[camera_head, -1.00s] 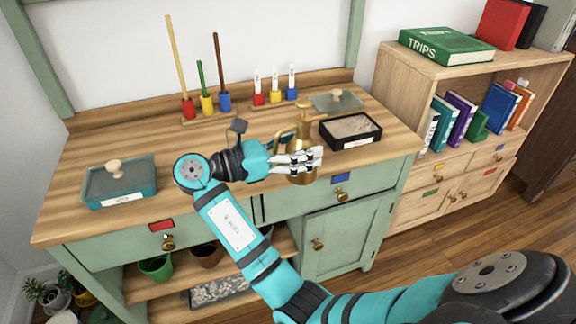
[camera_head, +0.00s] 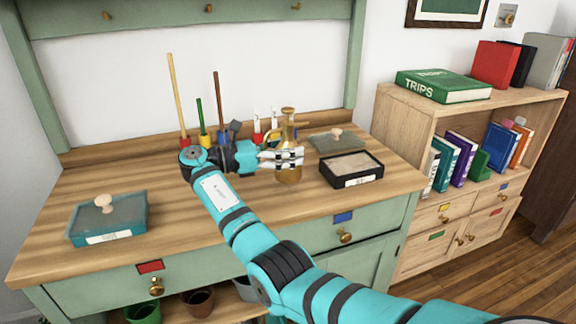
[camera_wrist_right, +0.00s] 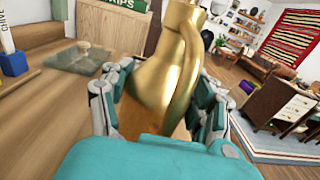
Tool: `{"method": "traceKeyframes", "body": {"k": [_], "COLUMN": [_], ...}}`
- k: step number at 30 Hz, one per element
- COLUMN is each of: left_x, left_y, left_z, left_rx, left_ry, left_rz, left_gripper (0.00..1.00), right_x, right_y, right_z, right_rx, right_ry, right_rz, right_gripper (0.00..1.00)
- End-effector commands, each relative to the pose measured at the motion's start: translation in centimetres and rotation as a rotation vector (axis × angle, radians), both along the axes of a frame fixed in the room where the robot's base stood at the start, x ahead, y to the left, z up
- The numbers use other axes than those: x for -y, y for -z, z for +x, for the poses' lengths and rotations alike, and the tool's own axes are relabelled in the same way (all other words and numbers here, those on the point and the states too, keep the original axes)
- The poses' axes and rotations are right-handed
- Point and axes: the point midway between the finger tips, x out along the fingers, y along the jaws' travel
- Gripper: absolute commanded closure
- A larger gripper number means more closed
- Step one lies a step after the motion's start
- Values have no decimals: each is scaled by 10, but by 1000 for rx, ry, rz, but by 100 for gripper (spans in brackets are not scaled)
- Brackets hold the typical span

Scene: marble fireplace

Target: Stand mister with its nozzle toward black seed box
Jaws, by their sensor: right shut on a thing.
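The brass mister (camera_head: 288,165) is in my right gripper (camera_head: 284,158), which is shut around its body. It looks roughly upright in the head view, left of the black seed box (camera_head: 333,179), with a gap between them. Its curved handle is on the left side. My left gripper is not in view.
A teal box (camera_head: 125,222) with a knobbed lid stands at the bench's left. Coloured holders with sticks (camera_head: 172,95) and white labels stand behind my gripper. A loose knobbed lid (camera_head: 330,143) lies behind the black box. The bench's front middle (camera_head: 200,235) is clear.

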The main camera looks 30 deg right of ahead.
Motion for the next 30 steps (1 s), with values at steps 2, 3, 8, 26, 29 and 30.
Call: {"method": "traceKeyframes", "body": {"k": [2,3,8,26,29,30], "left_x": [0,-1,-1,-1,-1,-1], "left_y": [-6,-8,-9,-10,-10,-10], "left_z": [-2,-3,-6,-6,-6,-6], "left_rx": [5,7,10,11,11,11], "left_ry": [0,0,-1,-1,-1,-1], "left_rz": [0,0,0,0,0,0], "left_gripper": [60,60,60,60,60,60], "right_x": [2,2,2,2,2,2], "right_y": [0,7,32,38,38,38], "right_z": [4,4,4,3,3,3], "right_rx": [2,-2,-1,-1,-1,-1], "right_ry": [0,-1,-2,-2,-2,-2], "right_rz": [-1,1,0,1,1,1], "right_gripper": [86,86,86,16,14,14]}}
